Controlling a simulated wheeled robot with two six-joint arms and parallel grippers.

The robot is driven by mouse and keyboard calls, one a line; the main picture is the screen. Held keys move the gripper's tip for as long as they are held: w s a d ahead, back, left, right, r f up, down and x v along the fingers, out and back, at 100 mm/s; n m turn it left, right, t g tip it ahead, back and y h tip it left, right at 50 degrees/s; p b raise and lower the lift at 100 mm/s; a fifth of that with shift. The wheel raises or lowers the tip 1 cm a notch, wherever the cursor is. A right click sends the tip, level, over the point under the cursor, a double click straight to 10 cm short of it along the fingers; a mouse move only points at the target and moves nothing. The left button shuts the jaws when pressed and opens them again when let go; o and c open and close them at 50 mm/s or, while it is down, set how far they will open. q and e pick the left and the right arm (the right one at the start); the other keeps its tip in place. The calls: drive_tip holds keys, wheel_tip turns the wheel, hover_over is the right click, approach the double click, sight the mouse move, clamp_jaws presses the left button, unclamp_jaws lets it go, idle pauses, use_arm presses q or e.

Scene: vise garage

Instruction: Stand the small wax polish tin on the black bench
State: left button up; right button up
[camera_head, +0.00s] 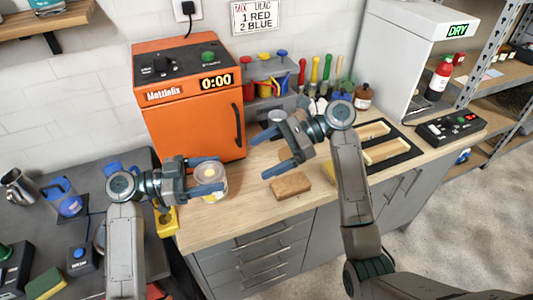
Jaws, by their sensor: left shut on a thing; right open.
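A small round tin (219,191) with a pale lid and yellowish side, seemingly the wax polish tin, is between the fingers of my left gripper (208,175). The gripper is shut on it at the left end of the wooden counter (225,218). The fingers partly hide the tin, and I cannot tell whether it touches the counter. The black bench (35,225) is on the left, beside my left arm. My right gripper (262,154) is open and empty above the counter, behind a brown block (290,186).
An orange oven (190,120) stands behind my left gripper. The black bench holds a metal jug (20,187), a blue container (64,197), a blue-button box (82,260) and a green-yellow sponge (45,284). A yellow object (166,222) is at its right edge.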

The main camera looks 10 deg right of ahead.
sight(222, 178)
drive_tip(key=x, duration=1.2)
drive_tip(key=shift+s+r, duration=0.1)
drive_tip(key=shift+s, duration=0.2)
drive_tip(key=c, duration=1.3)
use_arm(q)
drive_tip(key=o, duration=1.3)
use_arm(e)
drive_tip(key=shift+o, duration=0.2)
